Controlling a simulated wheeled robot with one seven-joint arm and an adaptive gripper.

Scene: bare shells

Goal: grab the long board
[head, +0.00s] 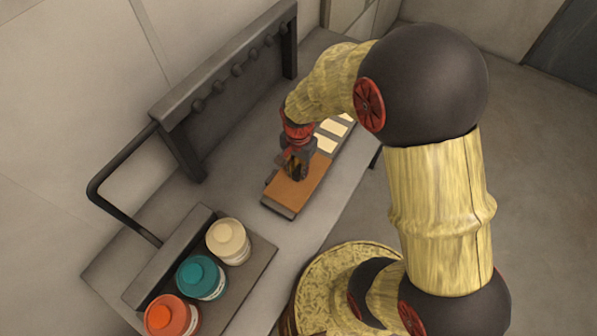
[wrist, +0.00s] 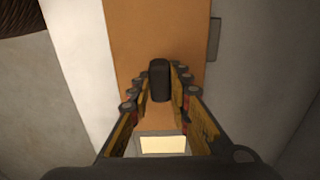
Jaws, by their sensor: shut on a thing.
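The long board (head: 304,189) lies on the grey table, with an orange-brown face, a dark near edge and pale cream rectangles towards its far end. In the wrist view the board (wrist: 165,30) runs up the picture, with a cream panel (wrist: 162,145) low between the fingers. My gripper (head: 294,172) points down over the brown part. In the wrist view my gripper (wrist: 159,78) has its fingertips closed on a dark upright knob (wrist: 159,80) that stands on the board. I cannot tell whether the board is lifted at all.
A tray (head: 258,262) at the front left holds an orange jar (head: 168,316), a teal jar (head: 201,278) and a cream jar (head: 229,242). A dark rack (head: 235,92) with several knobs stands along the wall. A round speckled top (head: 330,268) is beside the table.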

